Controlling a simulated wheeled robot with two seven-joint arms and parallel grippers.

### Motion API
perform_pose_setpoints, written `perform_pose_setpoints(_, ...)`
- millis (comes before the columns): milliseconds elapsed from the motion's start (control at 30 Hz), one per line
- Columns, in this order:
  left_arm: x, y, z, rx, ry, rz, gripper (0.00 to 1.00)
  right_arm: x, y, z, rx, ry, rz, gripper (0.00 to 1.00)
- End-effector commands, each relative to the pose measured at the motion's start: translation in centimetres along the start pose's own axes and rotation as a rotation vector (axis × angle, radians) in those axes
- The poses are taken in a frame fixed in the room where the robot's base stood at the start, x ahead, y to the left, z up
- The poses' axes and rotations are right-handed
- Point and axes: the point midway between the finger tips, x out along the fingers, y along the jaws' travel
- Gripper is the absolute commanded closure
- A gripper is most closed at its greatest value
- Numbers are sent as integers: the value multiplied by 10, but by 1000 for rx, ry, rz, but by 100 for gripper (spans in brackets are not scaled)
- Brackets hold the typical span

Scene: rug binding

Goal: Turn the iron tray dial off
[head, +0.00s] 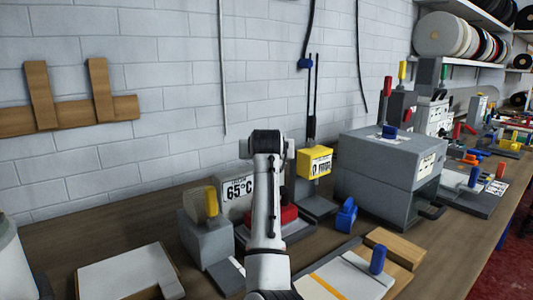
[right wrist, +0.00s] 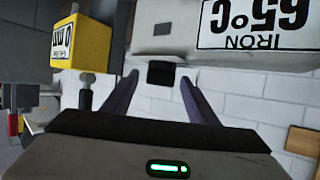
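The iron tray unit (head: 238,189) stands on the bench, its sign reading 65°C; a red part shows beside it, partly behind my arm. In the right wrist view the sign IRON 65°C (right wrist: 262,25) appears upside down. A small black block, apparently the dial (right wrist: 161,74), sticks out at the unit's edge. My right gripper (right wrist: 159,78) is open, one finger on either side of the block with gaps; I cannot tell whether the tips reach it. In the head view my right arm (head: 267,200) rises in front of the unit and hides the dial. My left gripper is not in view.
A large grey box (head: 385,170) is farther right. White boards (head: 128,275) lie in front.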

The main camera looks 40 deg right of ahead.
Motion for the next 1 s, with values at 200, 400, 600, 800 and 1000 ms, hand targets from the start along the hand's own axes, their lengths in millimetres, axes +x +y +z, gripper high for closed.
perform_pose_setpoints(200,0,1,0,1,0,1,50,-2,0,-1,1,2,-1,47)
perform_pose_setpoints(400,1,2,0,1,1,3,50,-23,0,-1,3,4,-1,47)
perform_pose_setpoints(600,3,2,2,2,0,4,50,-64,-1,0,3,5,-1,47)
perform_pose_setpoints(800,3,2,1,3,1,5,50,-94,0,0,1,2,-1,47)
perform_pose_setpoints(1000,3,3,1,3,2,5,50,-103,0,0,0,0,-1,47)
